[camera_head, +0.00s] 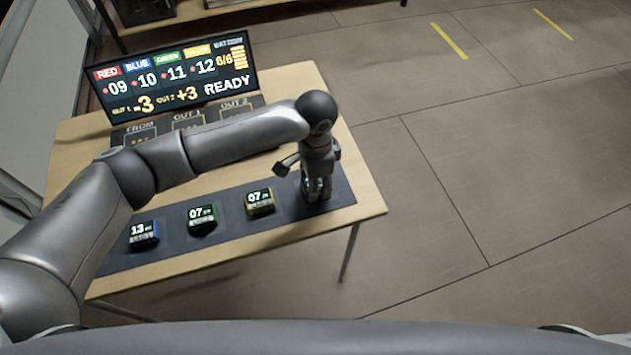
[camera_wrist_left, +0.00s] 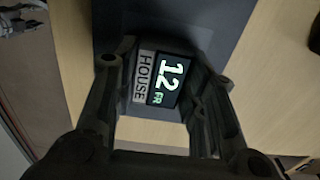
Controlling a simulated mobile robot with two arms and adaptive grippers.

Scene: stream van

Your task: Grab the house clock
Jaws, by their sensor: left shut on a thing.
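The house clock (camera_wrist_left: 144,76) is a small block with a lit "12 FR" display and a "HOUSE" label, seen in the left wrist view. It sits between the fingers of my left gripper (camera_wrist_left: 160,105), which is shut on it. In the head view my left gripper (camera_head: 317,190) points down at the right end of the dark mat (camera_head: 225,222), and it hides most of the clock.
Three similar clocks stand in a row left of my gripper: one blue-edged (camera_head: 144,234), one green-edged (camera_head: 202,217) and one yellow-edged (camera_head: 259,202). A scoreboard screen (camera_head: 175,82) stands at the back of the wooden table (camera_head: 357,196). The floor at right is clear.

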